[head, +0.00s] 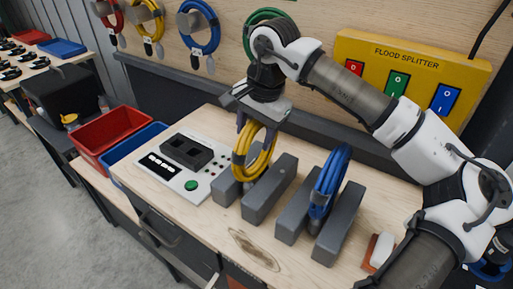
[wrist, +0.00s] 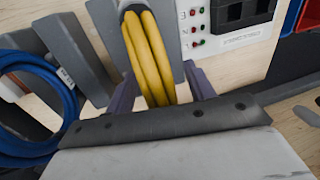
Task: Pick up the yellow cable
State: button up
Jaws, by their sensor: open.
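The yellow cable (head: 249,165) is a coiled loop standing upright in a slot between two grey blocks on the workbench. In the wrist view the yellow cable (wrist: 150,58) runs between the two purple fingers of my gripper (wrist: 160,95). In the head view my gripper (head: 255,127) points down at the top of the coil, with its fingers on either side. My gripper is open, and the cable lies between the fingers. Whether a finger touches the cable cannot be told. The lower part of the coil is hidden by the grey block (head: 270,188).
A blue cable coil (head: 329,182) stands in a second pair of grey blocks (head: 339,225) to the right. A test panel (head: 164,168) with a green button lies to the left. Red (head: 108,135) and blue (head: 124,155) bins are farther left. The flood splitter box (head: 412,75) is behind.

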jog(key=shift+f, duration=0.1)
jog(key=shift+c, duration=0.3)
grip_shut()
dwell(1.1)
